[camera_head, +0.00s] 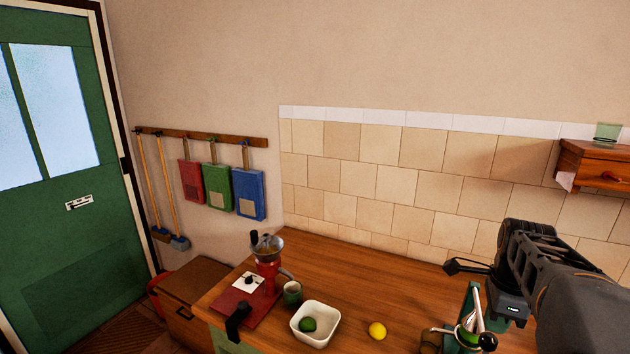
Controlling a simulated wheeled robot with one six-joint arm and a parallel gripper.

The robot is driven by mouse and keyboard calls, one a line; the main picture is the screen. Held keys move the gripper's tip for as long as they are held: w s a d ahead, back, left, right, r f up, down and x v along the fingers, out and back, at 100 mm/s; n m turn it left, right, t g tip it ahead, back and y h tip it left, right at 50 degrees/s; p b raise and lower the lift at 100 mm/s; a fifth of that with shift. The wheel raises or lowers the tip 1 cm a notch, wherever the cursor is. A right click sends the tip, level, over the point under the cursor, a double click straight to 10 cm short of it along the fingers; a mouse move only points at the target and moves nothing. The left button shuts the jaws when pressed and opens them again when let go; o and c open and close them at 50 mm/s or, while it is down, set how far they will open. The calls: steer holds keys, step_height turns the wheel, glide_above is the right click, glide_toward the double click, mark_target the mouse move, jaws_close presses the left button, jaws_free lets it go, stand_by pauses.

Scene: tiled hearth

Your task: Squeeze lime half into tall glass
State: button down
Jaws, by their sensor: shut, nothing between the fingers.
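A whole-looking green lime (308,325) lies in a white square bowl (325,338) on the wooden counter. A green press (473,301) with a metal lever and a black knob (487,341) stands at the lower right, partly cut off by the frame. Something green shows low on the press; I cannot tell if it is a lime half. A clear vessel (430,341) beside the press may be a glass; its lower part is cut off. My gripper (449,266) is shut and empty, above and left of the press.
A red grinder (267,270), a green mug (292,293) and a yellow lemon (377,330) stand on the counter (352,276). A greenish glass (607,132) sits on a wooden wall shelf (592,160) at right. The counter's back middle is clear.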

steer(key=shift+f+b, duration=0.65)
steer(key=shift+f, duration=0.35)
steer(key=shift+r, duration=0.1)
steer(key=shift+s+f, duration=0.15)
steer(key=shift+f, duration=0.4)
steer(key=shift+r, duration=0.15)
step_height(320, 180, up, 8)
steer(key=p, duration=0.6)
steer(key=shift+r+p, duration=0.15)
steer(key=shift+p, duration=0.2)
